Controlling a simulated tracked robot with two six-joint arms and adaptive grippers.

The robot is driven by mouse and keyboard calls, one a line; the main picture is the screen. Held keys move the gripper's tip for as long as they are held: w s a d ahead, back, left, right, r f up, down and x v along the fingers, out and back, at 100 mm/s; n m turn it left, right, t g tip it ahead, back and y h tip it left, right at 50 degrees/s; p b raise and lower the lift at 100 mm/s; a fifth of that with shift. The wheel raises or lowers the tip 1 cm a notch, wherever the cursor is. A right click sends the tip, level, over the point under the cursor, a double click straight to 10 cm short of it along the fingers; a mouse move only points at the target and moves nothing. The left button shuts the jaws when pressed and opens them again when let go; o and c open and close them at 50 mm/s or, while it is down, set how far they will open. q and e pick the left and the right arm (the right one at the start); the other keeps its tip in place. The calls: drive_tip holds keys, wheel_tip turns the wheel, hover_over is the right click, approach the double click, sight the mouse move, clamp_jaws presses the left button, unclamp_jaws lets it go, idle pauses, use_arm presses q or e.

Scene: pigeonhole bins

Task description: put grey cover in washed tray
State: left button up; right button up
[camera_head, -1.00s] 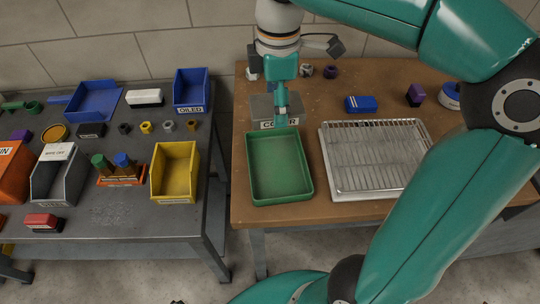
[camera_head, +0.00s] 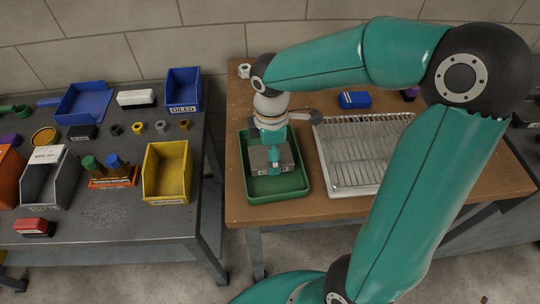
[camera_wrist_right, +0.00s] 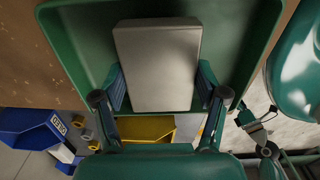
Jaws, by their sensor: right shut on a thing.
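The grey cover (camera_head: 258,159) is a flat block with a dark-lettered white label on its front side. My right gripper (camera_head: 274,164) is shut on it, and the cover is over or inside the green tray (camera_head: 298,191). In the right wrist view the cover (camera_wrist_right: 158,55) lies between the two fingers of my right gripper (camera_wrist_right: 160,92), with the green tray wall (camera_wrist_right: 72,45) behind it. I cannot tell whether the cover touches the tray floor. No "washed" label is readable on the green tray. My left gripper is not in view.
A wire rack on a white tray (camera_head: 330,172) stands close to the right of the green tray. A blue box (camera_head: 354,99) lies behind it. On the grey table at left are a yellow bin (camera_head: 167,172), a blue bin labelled OILED (camera_head: 183,90) and several small parts.

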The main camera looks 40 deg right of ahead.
drive_tip(key=shift+f, duration=0.5)
drive_tip(key=o, duration=1.7)
drive_tip(key=shift+f, duration=0.1)
drive_tip(key=shift+o, duration=0.2)
wheel_tip(320, 180, up, 12)
drive_tip(key=p, duration=0.1)
